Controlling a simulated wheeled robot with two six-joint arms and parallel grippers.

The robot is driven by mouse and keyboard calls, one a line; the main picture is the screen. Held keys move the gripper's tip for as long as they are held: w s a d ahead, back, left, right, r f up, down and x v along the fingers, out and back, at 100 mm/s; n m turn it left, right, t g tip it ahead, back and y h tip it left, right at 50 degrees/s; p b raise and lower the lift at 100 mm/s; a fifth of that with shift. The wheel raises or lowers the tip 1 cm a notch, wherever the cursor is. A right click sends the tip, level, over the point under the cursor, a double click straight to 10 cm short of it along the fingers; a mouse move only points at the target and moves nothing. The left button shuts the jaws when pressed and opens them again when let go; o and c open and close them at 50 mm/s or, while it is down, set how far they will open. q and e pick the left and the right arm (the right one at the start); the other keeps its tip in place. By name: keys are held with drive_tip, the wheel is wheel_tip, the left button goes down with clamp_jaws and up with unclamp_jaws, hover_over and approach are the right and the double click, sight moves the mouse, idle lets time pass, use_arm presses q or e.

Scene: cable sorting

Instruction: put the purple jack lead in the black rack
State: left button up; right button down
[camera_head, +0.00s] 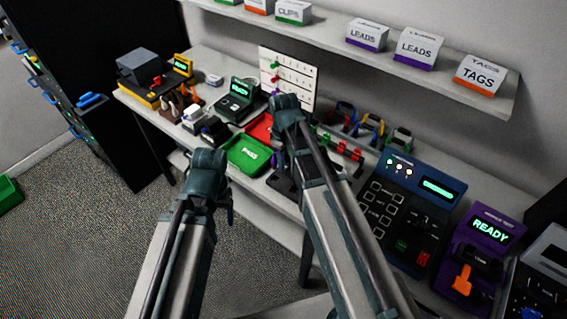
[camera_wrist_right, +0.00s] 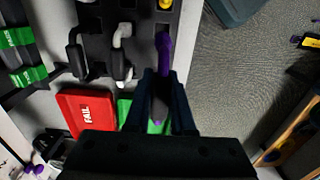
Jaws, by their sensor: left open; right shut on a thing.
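The purple jack lead (camera_wrist_right: 163,50) shows in the right wrist view. My right gripper (camera_wrist_right: 164,82) is shut on it, with the lead running up and down between the fingers. Its upper end overlaps a dark holder (camera_wrist_right: 98,18) on the table edge; I cannot tell whether they touch. In the head view my right gripper (camera_head: 287,104) is over the table and hides the lead. My left gripper (camera_head: 207,160) is open and empty, in front of the table.
A green PASS tray (camera_head: 247,168) and a red FAIL tray (camera_wrist_right: 75,98) lie by the right gripper. Black and white leads (camera_wrist_right: 122,45) sit in the dark holder. Testers (camera_head: 410,190) crowd the right side; a shelf (camera_head: 340,48) runs above. Floor between table and rack is clear.

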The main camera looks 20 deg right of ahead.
drive_tip(key=shift+f+b, duration=2.55)
drive_tip(key=shift+f, duration=0.1)
drive_tip(key=shift+f+b, duration=0.85)
drive_tip(key=shift+f, duration=0.05)
idle(0.5)
drive_tip(key=shift+c, duration=0.6)
unclamp_jaws()
drive_tip(key=shift+r, duration=0.15)
wheel_tip(320, 180, up, 8)
drive_tip(key=p, duration=0.8)
idle(0.5)
